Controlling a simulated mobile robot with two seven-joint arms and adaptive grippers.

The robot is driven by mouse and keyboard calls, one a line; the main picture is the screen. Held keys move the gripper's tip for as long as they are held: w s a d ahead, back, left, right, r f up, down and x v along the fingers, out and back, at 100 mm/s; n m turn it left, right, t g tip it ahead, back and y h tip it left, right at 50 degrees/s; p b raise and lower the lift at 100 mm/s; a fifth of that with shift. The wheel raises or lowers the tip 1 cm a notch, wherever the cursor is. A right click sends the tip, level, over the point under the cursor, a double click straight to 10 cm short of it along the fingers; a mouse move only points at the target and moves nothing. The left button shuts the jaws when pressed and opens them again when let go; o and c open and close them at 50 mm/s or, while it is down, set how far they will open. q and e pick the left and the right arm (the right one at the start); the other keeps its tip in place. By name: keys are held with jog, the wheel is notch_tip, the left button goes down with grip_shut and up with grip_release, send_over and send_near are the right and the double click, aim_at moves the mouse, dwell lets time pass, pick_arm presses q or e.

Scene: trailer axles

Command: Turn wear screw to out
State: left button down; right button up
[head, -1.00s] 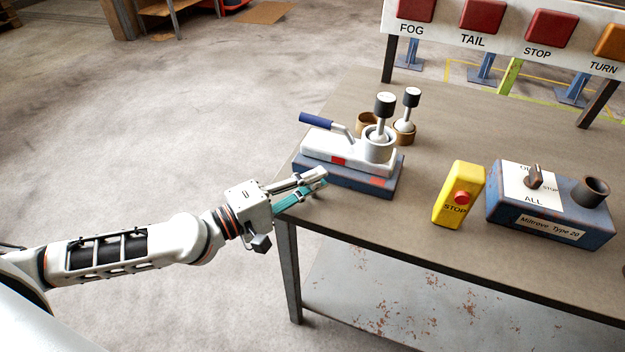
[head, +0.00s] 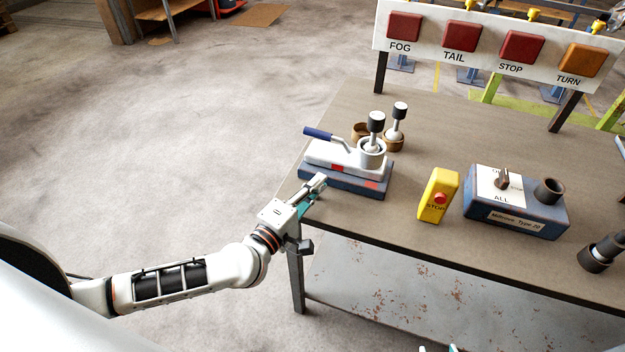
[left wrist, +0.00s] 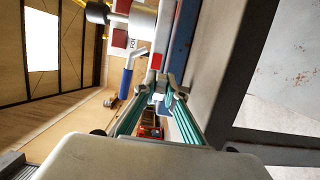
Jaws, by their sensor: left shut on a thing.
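A white caliper-like device (head: 345,158) with a blue handle (head: 318,133) sits on a blue base (head: 345,181) at the table's left edge. My left gripper (head: 318,183) is at the near left end of this base. In the left wrist view its teal fingers (left wrist: 161,92) close together on a small grey part beside the blue base. The fingertips hide most of that part; I cannot tell its turn or read any mark for out.
A yellow stop box (head: 437,196) and a blue control box (head: 515,212) with a knob stand to the right. A labelled lamp board (head: 485,50) stands behind.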

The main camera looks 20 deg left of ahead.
pick_arm(q)
jog(key=shift+d+r+n+y+p, duration=0.15)
jog(key=shift+r+n+y+p, duration=0.25)
jog(key=shift+y+p, duration=0.2)
jog(key=n+y+p, duration=0.1)
jog(key=n+y, duration=0.1)
jog(key=y+p, duration=0.1)
jog(key=y, duration=0.1)
jog(key=shift+f+n+t+p, duration=0.3)
jog(key=shift+n, duration=0.1)
jog(key=shift+f+n+y, duration=0.1)
jog(key=shift+n+y, duration=0.3)
jog(key=shift+y, duration=0.4)
jog(key=n+g+y, duration=0.1)
jog(key=n+y, duration=0.1)
jog(key=y, duration=0.1)
jog(key=shift+f+p, duration=0.15)
jog(key=shift+p, duration=0.15)
jog(key=shift+n+g+y, duration=0.3)
jog(key=shift+n+y, duration=0.6)
jog(key=shift+y, duration=0.5)
pick_arm(e)
jog(key=shift+w+a+r, duration=0.1)
jog(key=shift+w+r, duration=0.05)
jog(key=shift+r, duration=1.15)
jog(key=shift+w+a+r, duration=0.1)
jog(key=shift+r, duration=1.15)
pick_arm(q)
jog(key=shift+y, duration=0.3)
